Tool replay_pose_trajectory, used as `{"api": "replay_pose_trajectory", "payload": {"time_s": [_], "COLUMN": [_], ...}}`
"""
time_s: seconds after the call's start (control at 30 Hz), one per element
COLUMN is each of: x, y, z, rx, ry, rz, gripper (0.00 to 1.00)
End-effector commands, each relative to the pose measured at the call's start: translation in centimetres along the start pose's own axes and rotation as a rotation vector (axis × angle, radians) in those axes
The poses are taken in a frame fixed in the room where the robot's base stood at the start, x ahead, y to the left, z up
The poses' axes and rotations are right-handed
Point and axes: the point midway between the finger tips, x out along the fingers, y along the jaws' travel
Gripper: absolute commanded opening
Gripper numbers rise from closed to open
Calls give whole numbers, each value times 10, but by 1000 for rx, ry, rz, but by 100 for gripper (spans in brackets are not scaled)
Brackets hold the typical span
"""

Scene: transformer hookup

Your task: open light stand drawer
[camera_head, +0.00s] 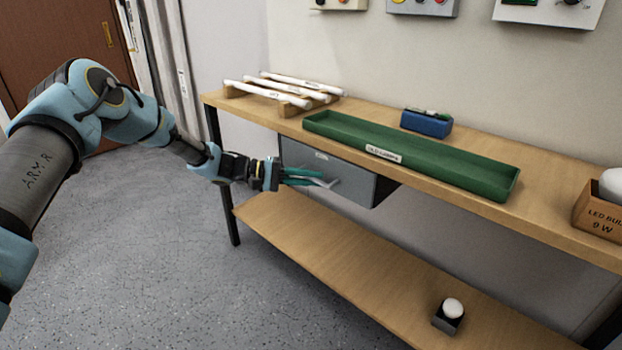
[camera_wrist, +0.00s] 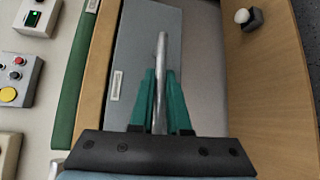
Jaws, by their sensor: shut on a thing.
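The grey drawer (camera_head: 352,184) hangs under the wooden table top, with a small pale label on its front. Its grey front also shows in the wrist view (camera_wrist: 135,58). My gripper (camera_head: 318,179), with green fingers, is in front of the drawer. In the wrist view my gripper (camera_wrist: 161,75) is shut on the silver bar handle (camera_wrist: 163,48), which runs between the fingers. I cannot tell how far, if at all, the drawer stands out.
A long green tray (camera_head: 440,169), a rack of white tubes (camera_head: 290,88) and a blue holder (camera_head: 427,123) stand on the table. A bulb carton (camera_head: 597,215) is at right. The floor in front is clear.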

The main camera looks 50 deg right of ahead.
Motion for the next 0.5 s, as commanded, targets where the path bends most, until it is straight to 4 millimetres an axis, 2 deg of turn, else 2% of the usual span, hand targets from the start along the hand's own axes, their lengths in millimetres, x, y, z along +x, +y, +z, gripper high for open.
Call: {"api": "replay_pose_trajectory", "payload": {"time_s": [0.27, 0.5], "x": [-10, -43], "y": [-2, -10], "z": [8, 39], "rx": [-1, -5], "ry": [3, 5], "rz": [0, 0], "gripper": [0, 0]}}
